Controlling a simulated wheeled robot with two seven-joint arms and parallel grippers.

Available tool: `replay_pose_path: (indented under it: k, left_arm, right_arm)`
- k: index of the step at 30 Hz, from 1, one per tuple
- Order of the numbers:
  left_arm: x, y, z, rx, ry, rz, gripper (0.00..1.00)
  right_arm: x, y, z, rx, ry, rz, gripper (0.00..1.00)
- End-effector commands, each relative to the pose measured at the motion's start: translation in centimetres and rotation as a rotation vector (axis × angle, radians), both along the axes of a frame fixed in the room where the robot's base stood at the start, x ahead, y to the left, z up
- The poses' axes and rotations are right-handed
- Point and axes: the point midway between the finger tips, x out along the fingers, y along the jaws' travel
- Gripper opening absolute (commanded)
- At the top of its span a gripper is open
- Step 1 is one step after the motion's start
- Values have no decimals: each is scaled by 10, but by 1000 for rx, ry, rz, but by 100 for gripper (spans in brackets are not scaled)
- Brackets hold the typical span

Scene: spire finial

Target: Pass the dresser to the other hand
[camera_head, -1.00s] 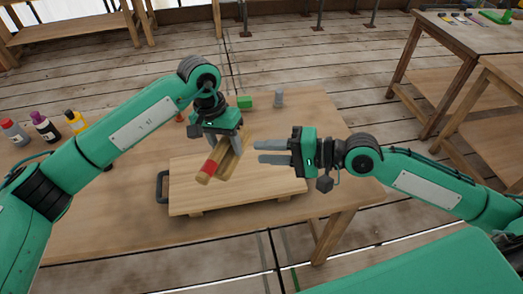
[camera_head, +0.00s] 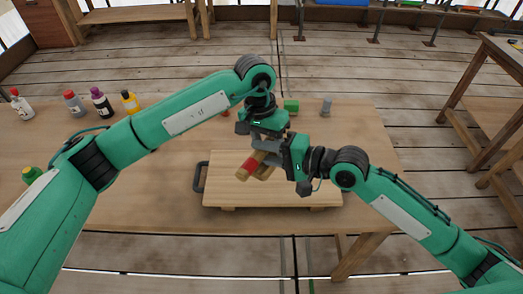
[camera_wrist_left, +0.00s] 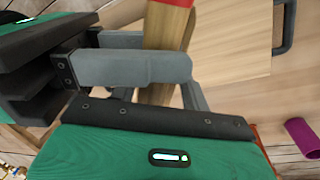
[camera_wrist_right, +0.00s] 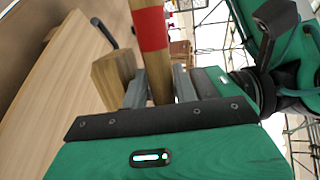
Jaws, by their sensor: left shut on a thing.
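The dresser (camera_head: 251,166) is a wooden tool with a red band on its round handle and a flat-sided wooden body. My left gripper (camera_head: 263,142) is shut on it from above and holds it over the wooden board. My right gripper (camera_head: 266,152) reaches in from the right, with its fingers around the dresser close to the left fingers. In the right wrist view the red-banded handle (camera_wrist_right: 153,38) passes between the right fingers; how tightly they close on it is unclear. In the left wrist view a right finger crosses in front of the dresser (camera_wrist_left: 167,28).
The wooden board (camera_head: 300,190) with a dark handle (camera_head: 199,177) lies on the workbench (camera_head: 130,205). Several bottles stand at the left, including a yellow one (camera_head: 130,101).

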Motion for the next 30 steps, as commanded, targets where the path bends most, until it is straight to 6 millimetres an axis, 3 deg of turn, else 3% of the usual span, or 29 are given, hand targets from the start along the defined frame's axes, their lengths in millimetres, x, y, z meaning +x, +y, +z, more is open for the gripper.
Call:
replay_pose_path:
  k: [13,18,19,22,23,30]
  left_arm:
    - [0,0,1,-1,-1,0,12]
    - [0,0,1,-1,-1,0,12]
    - [0,0,1,-1,-1,0,49]
    - [0,0,1,-1,-1,0,68]
    - [0,0,1,-1,-1,0,72]
    - [0,0,0,0,0,0,72]
  right_arm:
    - [4,8,-2,-1,1,1,29]
    - [4,8,-2,-1,2,1,0]
    - [4,8,-2,0,0,0,0]
    - [4,8,-2,0,0,0,0]
    - [4,8,-2,0,0,0,0]
    - [4,8,-2,0,0,0,0]
